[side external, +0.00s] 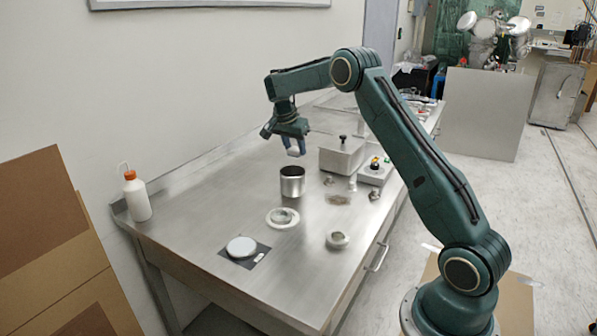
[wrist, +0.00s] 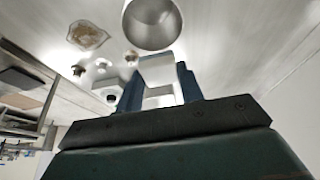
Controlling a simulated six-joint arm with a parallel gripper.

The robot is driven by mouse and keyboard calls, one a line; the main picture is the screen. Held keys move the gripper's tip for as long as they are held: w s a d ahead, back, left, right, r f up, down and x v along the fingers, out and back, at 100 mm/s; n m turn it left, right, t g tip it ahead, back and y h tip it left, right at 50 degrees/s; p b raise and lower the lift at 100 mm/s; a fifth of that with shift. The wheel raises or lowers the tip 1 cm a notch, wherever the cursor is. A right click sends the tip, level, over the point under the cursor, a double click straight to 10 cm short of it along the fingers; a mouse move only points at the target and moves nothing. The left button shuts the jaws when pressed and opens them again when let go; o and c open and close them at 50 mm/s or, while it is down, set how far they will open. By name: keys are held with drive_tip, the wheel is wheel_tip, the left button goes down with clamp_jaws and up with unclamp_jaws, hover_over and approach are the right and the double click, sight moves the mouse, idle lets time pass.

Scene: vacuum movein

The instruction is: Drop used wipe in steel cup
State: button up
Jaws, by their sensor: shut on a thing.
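The steel cup (side external: 292,182) stands upright on the steel bench, and in the wrist view its open mouth (wrist: 152,22) shows at the top, just beyond my fingertips. My gripper (side external: 293,143) points down above the cup and is apart from it. It is shut on the used wipe (side external: 295,151), a pale white piece. In the wrist view the wipe (wrist: 158,70) shows between the two blue fingers of my gripper (wrist: 158,80). The inside of the cup is empty as far as I can see in the wrist view.
A white ring with a round fitting (side external: 283,218), a white disc on a dark sheet (side external: 241,247) and a small metal ring (side external: 338,240) lie nearer. A metal box (side external: 342,155) and a control box (side external: 375,172) stand right of the cup. A wash bottle (side external: 137,197) stands far left.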

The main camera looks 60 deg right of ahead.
drive_tip(key=o, duration=1)
drive_tip(key=shift+c, duration=0.2)
drive_tip(key=shift+r, duration=0.1)
drive_tip(key=v, duration=1.3)
drive_tip(key=shift+a+r, duration=0.15)
drive_tip(key=shift+r, duration=0.05)
drive_tip(key=shift+a+r, duration=0.1)
drive_tip(key=shift+r, duration=0.05)
